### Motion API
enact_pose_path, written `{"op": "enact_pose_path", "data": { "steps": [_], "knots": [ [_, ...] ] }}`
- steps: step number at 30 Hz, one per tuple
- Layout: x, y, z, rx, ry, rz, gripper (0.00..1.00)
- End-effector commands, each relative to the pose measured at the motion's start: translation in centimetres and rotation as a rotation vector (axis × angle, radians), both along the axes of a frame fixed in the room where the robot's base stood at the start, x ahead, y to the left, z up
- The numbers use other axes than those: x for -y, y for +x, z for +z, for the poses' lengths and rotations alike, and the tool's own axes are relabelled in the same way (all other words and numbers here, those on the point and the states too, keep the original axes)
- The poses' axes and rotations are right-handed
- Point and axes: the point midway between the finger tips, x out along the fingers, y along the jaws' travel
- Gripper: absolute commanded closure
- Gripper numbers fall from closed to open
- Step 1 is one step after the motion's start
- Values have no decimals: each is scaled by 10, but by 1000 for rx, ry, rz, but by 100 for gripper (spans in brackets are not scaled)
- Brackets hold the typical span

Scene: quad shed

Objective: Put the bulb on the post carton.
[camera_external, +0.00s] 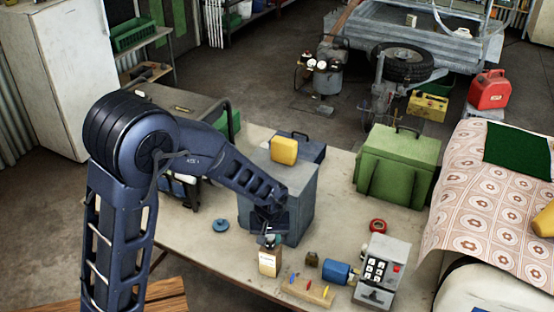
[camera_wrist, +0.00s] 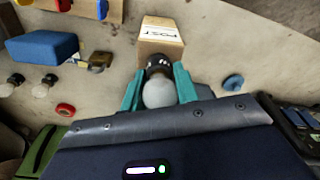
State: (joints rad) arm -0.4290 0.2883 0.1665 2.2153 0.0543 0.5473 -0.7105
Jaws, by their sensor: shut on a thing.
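The post carton (camera_external: 269,263) is a small tan box with a white label, standing on the table. In the wrist view the post carton (camera_wrist: 160,36) shows its top with the word POST. My gripper (camera_external: 270,240) is right above the carton, pointing down. In the wrist view my gripper (camera_wrist: 158,88) has its teal fingers shut on the bulb (camera_wrist: 158,95), a pale globe with a dark part towards the carton. The bulb overlaps the carton's near edge in that view. I cannot tell whether they touch. In the external view the bulb is mostly hidden by the fingers.
A grey box (camera_external: 297,212) with a yellow block (camera_external: 284,150) on it stands just behind my gripper. A blue disc (camera_external: 221,225) lies left.

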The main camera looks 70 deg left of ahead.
Motion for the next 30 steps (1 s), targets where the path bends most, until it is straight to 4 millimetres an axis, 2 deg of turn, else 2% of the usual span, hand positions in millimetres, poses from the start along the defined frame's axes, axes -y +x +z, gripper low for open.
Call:
{"op": "enact_pose_path", "data": {
  "steps": [3,4,6,7,15,20,30],
  "knots": [
    [0,0,-3,0,0,0,93],
    [0,0,-2,0,0,0,64],
    [0,0,-2,0,0,0,50],
    [0,0,-2,0,0,0,48],
    [0,0,-2,0,0,0,48],
    [1,0,8,3,1,0,48],
    [8,-2,67,3,1,0,48]
  ]
}}
